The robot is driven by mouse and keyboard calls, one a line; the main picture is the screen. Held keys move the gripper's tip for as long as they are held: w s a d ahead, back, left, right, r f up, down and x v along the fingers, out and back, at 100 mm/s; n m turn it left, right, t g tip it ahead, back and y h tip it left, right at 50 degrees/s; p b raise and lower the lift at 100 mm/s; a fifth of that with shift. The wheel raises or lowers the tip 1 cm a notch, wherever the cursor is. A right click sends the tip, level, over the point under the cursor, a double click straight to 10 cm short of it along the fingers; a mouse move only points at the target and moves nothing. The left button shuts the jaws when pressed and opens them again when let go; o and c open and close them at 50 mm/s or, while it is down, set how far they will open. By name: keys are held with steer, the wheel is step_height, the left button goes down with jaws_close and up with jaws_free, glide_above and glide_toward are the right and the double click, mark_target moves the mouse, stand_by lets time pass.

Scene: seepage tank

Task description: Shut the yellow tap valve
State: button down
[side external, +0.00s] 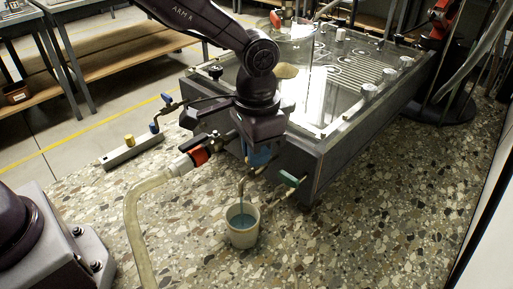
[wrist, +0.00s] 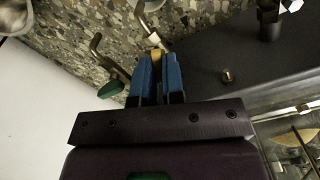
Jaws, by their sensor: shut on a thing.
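The yellow tap valve (wrist: 156,54) shows in the wrist view as a small yellow handle between the tips of my blue fingers. My gripper (wrist: 158,72) is shut on it. In the side external view my gripper (side external: 260,158) points down at the front wall of the tank (side external: 318,165) and hides the yellow handle. A bent metal spout (side external: 241,190) beside it hangs over a white bucket (side external: 243,222) with bluish liquid inside. How far the handle is turned cannot be told.
A green-handled tap (side external: 289,179) sits to the right on the same wall; its handle (wrist: 111,88) is close beside my fingers in the wrist view. A red valve (side external: 199,156) with a thick hose (side external: 135,220) is to the left. A pale bar (side external: 130,150) lies further left.

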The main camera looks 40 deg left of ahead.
steer(key=m, duration=0.3)
steer(key=shift+m, duration=0.3)
